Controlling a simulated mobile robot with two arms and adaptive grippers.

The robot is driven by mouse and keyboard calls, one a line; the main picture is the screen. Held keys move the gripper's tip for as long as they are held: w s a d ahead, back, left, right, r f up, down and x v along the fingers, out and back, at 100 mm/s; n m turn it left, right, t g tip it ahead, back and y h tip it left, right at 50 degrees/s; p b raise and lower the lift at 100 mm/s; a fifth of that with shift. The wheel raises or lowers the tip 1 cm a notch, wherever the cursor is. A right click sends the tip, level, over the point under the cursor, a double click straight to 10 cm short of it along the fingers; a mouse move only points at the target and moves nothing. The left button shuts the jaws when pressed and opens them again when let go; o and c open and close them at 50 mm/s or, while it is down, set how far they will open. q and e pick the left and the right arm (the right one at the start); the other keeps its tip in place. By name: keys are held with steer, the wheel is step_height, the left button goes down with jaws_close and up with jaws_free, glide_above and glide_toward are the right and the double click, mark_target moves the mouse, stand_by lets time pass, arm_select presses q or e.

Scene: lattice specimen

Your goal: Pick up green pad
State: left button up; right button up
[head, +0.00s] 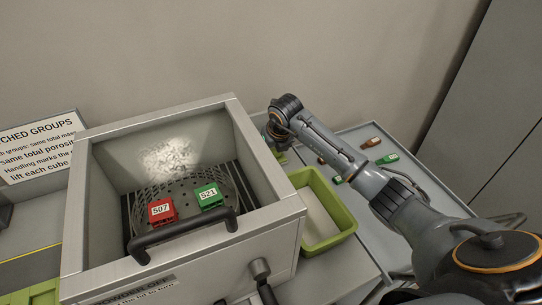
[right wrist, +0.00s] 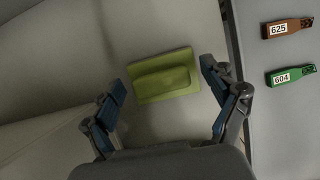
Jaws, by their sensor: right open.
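The green pad (right wrist: 165,78) is a flat olive-green block with a raised bar on top, lying on a grey surface in the right wrist view. In the head view, my right gripper (head: 274,136) is partly hidden behind the box. My left gripper is not in view.
A grey open box (head: 270,220) holds red cube 507 (head: 162,211) and green cube 521 (head: 209,195); a dark handle crosses its front. A green bin (head: 341,216) stands beside it. A grey tray (right wrist: 262,125) at right holds brown tag 625 (right wrist: 286,27) and green tag 604 (right wrist: 290,75).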

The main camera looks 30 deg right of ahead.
steer(key=c, duration=1.2)
steer(key=shift+r, duration=0.15)
steer(key=shift+r+b, duration=0.3)
step_height(320, 180, up, 2)
steer(key=shift+w+r+b, duration=0.1)
steer(key=shift+b, duration=0.6)
steer(key=s+r+b, duration=0.1)
steer(key=s+r, duration=0.2)
steer(key=s, duration=0.1)
steer(key=s+r+b, duration=0.1)
steer(key=s+r, duration=0.2)
steer(key=s, duration=0.2)
steer(key=s+a+r+b, duration=0.1)
steer(key=s+r, duration=0.3)
steer(key=s, duration=0.1)
steer(key=shift+s, duration=0.1)
